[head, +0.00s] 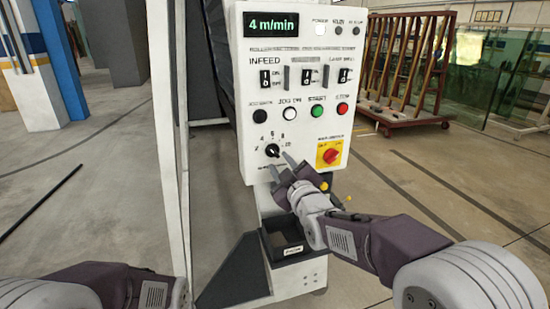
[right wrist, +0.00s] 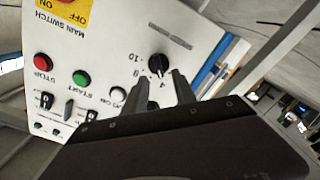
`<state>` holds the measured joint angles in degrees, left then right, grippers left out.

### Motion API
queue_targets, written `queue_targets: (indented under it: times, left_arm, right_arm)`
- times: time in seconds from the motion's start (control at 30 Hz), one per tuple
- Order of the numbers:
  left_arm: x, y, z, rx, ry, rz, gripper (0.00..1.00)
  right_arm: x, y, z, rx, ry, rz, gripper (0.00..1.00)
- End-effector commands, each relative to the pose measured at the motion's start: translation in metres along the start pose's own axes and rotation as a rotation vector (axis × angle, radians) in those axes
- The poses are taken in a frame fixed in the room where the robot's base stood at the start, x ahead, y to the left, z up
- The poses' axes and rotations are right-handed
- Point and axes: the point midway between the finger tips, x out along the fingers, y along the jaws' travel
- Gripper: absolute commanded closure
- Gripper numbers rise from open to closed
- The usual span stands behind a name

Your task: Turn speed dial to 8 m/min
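The speed dial (head: 272,150) is a small black knob on the white control panel, with numbers around it, including 4, 6, 8 and 10. The green display (head: 271,24) reads 4 m/min. My right gripper (head: 282,166) is just below and right of the dial, its two fingers apart with nothing between them. In the right wrist view the dial (right wrist: 159,66) lies just beyond the fingertips (right wrist: 168,76); whether they touch it I cannot tell. The direction of the knob's pointer is unclear. My left arm shows at the lower left, but its gripper is not visible.
A red main switch (head: 330,155) on a yellow plate sits right of the dial. Above are black, white, green and red buttons (head: 342,108). A small dark tray (head: 285,238) is under the panel. A wooden rack (head: 405,70) stands at the back right.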

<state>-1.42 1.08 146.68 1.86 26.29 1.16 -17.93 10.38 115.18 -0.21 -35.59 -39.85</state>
Motion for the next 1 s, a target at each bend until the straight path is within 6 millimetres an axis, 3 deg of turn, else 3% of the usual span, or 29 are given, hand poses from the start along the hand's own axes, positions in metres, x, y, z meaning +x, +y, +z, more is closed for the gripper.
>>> queue_targets:
  times: [0.1, 0.23, 0.57, 0.6, 0.7, 1.0]
  left_arm:
    - [-0.006, 0.0, -0.001, 0.0, 0.0, 0.0, 1.0]
    - [-0.009, 0.0, -0.001, 0.0, 0.0, 0.0, 1.0]
    - [-0.01, 0.0, -0.001, 0.0, 0.0, 0.0, 1.0]
    - [-0.01, 0.0, -0.001, 0.0, 0.0, 0.0, 1.0]
    - [-0.01, 0.0, -0.001, 0.0, 0.0, 0.0, 1.0]
    - [-0.009, 0.0, -0.001, 0.0, 0.0, 0.0, 1.0]
  right_arm:
    - [0.025, 0.001, 0.0, 0.0, -0.002, -0.001, 0.67]
    - [0.044, 0.001, 0.0, 0.0, -0.002, 0.0, 0.67]
    - [0.053, 0.0, 0.001, 0.0, -0.001, 0.0, 0.67]
    - [0.053, 0.0, 0.001, 0.0, -0.001, 0.0, 0.7]
    - [0.053, 0.0, 0.001, 0.0, -0.001, 0.0, 0.98]
    - [0.053, 0.0, 0.001, 0.011, 0.0, 0.001, 1.0]
